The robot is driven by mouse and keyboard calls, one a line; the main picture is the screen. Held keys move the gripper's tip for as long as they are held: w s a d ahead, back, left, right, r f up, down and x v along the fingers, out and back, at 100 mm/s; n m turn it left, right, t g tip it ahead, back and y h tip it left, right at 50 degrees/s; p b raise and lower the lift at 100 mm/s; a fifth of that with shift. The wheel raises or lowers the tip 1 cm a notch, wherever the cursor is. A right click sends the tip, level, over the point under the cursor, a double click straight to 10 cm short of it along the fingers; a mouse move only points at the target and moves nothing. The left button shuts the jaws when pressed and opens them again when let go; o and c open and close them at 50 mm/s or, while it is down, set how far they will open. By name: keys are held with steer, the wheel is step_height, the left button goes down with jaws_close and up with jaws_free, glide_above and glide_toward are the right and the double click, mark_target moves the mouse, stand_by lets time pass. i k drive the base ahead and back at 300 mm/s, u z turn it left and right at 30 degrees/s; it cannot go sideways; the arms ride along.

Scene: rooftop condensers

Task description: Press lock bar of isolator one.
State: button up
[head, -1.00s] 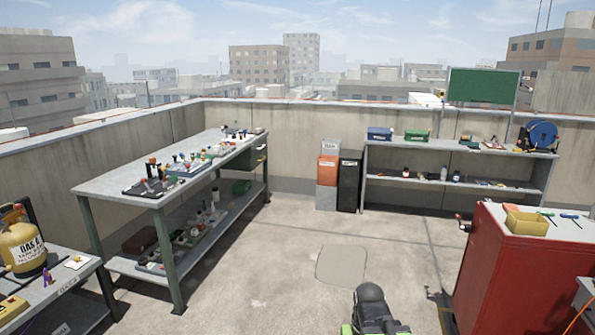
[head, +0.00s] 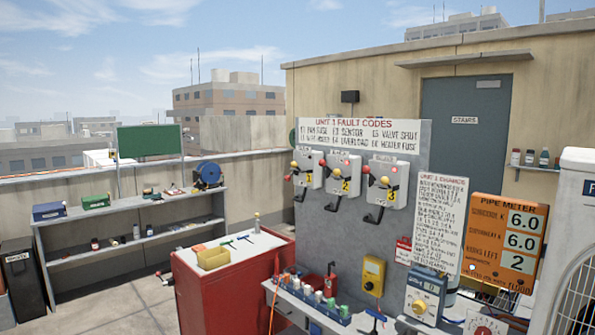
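Isolator one (head: 309,169) is a grey box with a yellow number 1 label, on the left of a row of three on an upright grey panel (head: 340,228). It has a red knob and a small yellow part at its upper left. A dark bar (head: 300,193) sticks out below it, angled down to the left. Isolator two (head: 343,173) and isolator three (head: 386,184) stand to its right with similar knobs and dark bars. Which part of isolator one is its lock bar, I cannot tell for certain. My gripper is not in view.
A red cabinet (head: 222,288) with a yellow tray (head: 213,258) on top stands left of the panel. A bench with bottles (head: 318,296), a yellow meter (head: 373,276) and a gauge (head: 424,294) runs below the isolators. Open floor (head: 125,295) lies at the lower left.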

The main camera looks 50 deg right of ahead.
mark_target(294, 165)
steer(key=z, duration=4.75)
steer(key=i, duration=0.1)
steer(key=u, duration=2.9)
steer(key=k, duration=0.7)
steer(key=u, duration=0.3)
steer(key=i, duration=0.95)
steer(key=u, duration=0.85)
steer(key=i, duration=1.4)
steer(key=u, duration=0.85)
